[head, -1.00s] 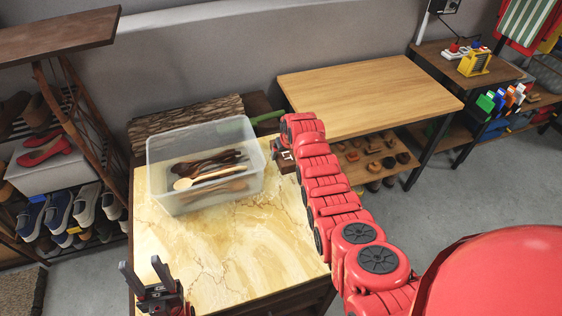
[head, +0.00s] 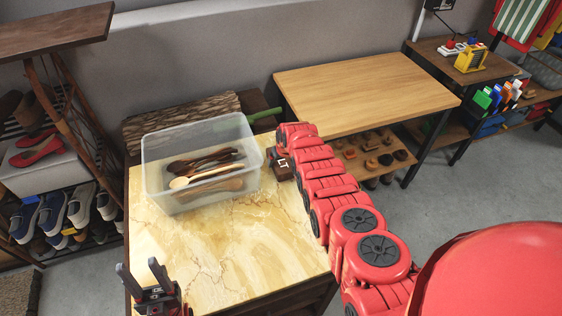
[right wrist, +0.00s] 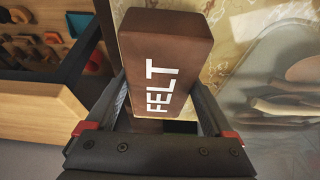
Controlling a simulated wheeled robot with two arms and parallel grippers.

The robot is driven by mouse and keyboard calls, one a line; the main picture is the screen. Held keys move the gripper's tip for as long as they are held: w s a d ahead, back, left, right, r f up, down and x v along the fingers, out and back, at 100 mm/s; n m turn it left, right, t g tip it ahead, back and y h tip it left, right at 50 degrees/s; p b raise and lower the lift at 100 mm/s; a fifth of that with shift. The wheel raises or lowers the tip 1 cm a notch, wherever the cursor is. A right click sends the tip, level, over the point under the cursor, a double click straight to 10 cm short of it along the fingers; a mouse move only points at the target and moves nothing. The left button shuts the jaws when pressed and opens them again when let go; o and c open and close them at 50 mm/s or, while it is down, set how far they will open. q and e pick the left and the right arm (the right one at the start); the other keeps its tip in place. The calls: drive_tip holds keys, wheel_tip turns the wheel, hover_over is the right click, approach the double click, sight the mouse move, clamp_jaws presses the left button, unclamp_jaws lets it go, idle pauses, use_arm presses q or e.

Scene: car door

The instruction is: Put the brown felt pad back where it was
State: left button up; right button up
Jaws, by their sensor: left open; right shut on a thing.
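The brown felt pad is a block with white letters reading FELT. It shows large in the right wrist view (right wrist: 165,60) and small at the right edge of the marble-topped table in the head view (head: 281,170). My right gripper (right wrist: 160,92) is shut on the pad, with one finger along each side. In the head view my arm hides most of that gripper. Whether the pad touches the tabletop, I cannot tell. My left gripper (head: 140,270) is open and empty at the near left corner of the marble-topped table (head: 235,245).
A clear plastic bin (head: 160,195) with wooden spoons stands on the marble-topped table, left of the pad. A wooden table (head: 365,92) stands behind right, with small brown items on its lower shelf. A shoe rack (head: 75,140) is at left. The marble front is clear.

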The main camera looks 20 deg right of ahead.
drive_tip(key=shift+f, duration=0.2)
drive_tip(key=o, duration=0.9)
